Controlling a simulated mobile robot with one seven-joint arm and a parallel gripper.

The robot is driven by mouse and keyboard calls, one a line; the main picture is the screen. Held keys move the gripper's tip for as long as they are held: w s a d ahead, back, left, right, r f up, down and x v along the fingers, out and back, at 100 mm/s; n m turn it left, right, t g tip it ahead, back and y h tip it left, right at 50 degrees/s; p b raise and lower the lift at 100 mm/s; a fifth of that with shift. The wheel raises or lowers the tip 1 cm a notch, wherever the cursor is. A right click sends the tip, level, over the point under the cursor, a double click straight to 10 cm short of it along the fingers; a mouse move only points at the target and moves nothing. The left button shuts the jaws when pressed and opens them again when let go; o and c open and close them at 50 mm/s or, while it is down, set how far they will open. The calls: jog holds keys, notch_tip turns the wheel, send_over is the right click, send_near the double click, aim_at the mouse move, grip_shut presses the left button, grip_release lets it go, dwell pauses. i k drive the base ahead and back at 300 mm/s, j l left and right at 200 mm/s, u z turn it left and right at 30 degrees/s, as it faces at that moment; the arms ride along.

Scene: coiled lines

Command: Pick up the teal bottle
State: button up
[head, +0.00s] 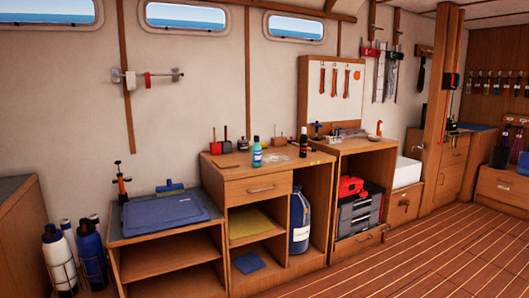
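The teal bottle (257,153) stands upright on top of the wooden cabinet (262,186) near the middle of the head view. It has a dark cap and a pale label band. It is near the front edge of the cabinet top, above the drawer. My gripper does not show in this view.
A dark bottle (303,143) stands to its right, with small tools behind. A large blue container (300,222) sits in the cabinet's lower right. The plank floor (420,265) at right is clear.

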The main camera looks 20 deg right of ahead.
aim_at(256, 150)
jog(key=i+l+z, duration=0.1)
jog(key=i+l, duration=0.2)
jog(key=i, duration=0.25)
jog(key=i+l, duration=0.3)
jog(key=i, duration=0.25)
jog(key=i+l+z, duration=0.15)
jog(key=i+l, duration=0.15)
jog(key=i, duration=0.25)
jog(key=i+l+z, duration=0.1)
jog(key=i, duration=0.45)
jog(key=i+l, duration=0.25)
jog(key=i, duration=0.35)
jog(key=i+l+z, duration=0.15)
jog(key=i, duration=0.4)
